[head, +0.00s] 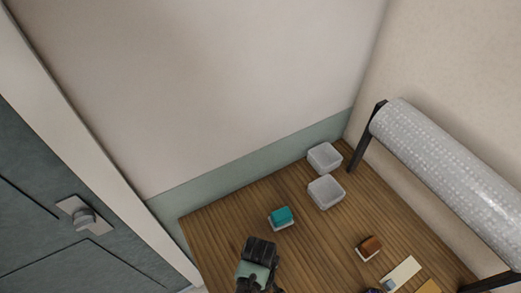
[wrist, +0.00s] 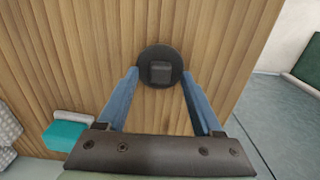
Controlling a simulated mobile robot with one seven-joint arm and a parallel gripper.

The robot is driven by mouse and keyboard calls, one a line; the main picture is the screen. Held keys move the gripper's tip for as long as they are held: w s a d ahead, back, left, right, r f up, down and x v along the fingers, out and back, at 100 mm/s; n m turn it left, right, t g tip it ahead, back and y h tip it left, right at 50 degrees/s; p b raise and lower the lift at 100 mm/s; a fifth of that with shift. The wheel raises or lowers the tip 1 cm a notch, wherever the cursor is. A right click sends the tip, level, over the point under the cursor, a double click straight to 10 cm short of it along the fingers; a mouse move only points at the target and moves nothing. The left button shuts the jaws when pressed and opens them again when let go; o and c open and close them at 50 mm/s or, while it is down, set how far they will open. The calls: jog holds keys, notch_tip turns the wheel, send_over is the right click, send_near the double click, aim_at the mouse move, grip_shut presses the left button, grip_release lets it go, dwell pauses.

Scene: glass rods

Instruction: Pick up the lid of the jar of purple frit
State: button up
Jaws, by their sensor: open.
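A dark round lid (wrist: 148,57) with a square knob (wrist: 160,71) on top shows in the wrist view, seen from above over the wooden table. The jar body under it is hidden, so I cannot see any frit colour. My gripper (wrist: 161,74) is open and empty, with its two blue fingers either side of the knob in the picture. I cannot tell how high the fingertips are above the lid. In the head view my gripper (head: 258,276) is at the bottom, over the table's left part, and the lid cannot be made out there.
A teal block on a white dish (head: 281,216) stands close behind my gripper. Two clear square bins (head: 325,192) (head: 324,158) stand at the back corner. A brown block (head: 369,246) and a cream card (head: 404,272) lie to the right. A roll on a black stand (head: 445,170) borders the right.

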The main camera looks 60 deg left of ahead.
grip_shut()
jog(key=shift+r, duration=0.1)
dwell(0.4)
